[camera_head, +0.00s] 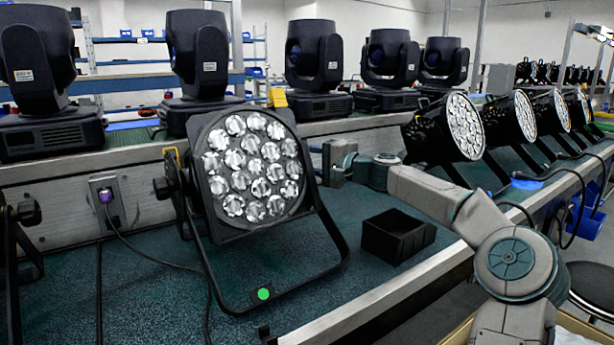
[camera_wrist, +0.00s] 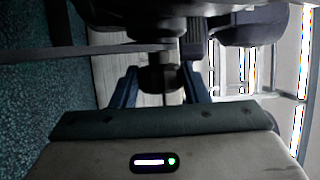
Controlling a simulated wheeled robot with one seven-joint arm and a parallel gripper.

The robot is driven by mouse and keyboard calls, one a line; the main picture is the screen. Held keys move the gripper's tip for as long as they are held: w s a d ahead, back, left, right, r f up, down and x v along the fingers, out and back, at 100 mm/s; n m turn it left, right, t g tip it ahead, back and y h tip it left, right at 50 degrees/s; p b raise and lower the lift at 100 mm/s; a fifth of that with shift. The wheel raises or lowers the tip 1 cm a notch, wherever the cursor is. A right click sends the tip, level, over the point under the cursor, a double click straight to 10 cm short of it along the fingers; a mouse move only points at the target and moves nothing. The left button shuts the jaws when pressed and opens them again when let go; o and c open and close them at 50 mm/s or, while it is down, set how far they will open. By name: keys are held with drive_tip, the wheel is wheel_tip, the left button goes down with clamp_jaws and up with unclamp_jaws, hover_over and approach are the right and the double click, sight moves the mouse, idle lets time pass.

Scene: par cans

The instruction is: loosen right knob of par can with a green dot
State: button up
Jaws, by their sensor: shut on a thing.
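The par can (camera_head: 250,168) with the green dot (camera_head: 263,294) stands on the teal bench surface, its lens face turned toward me. The dot is on the front of its black floor bracket. My gripper (camera_head: 330,163) reaches in from the right to the par can's right side. In the wrist view my gripper (camera_wrist: 160,80) has its two blue fingers on either side of the black right knob (camera_wrist: 162,82) and is shut on it. The bracket bar crosses just beyond the knob. In the head view the right knob is hidden; the left knob (camera_head: 162,188) shows.
A small black open box (camera_head: 397,236) sits on the bench below my arm. More par cans (camera_head: 447,128) stand to the right. Moving-head lights (camera_head: 315,68) line the shelf behind. A cable (camera_head: 150,258) runs from a wall socket at the left.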

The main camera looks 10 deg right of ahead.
drive_tip(key=shift+y+b, duration=0.3)
drive_tip(key=shift+b, duration=0.6)
drive_tip(key=o, duration=1)
drive_tip(key=shift+d, duration=0.1)
drive_tip(key=p+v, duration=0.1)
drive_tip(key=v, duration=0.6)
drive_tip(key=p+v, duration=0.1)
drive_tip(key=v, duration=0.5)
drive_tip(key=shift+s+d+f, duration=0.2)
drive_tip(key=shift+s+f, duration=0.05)
drive_tip(key=shift+s, duration=0.15)
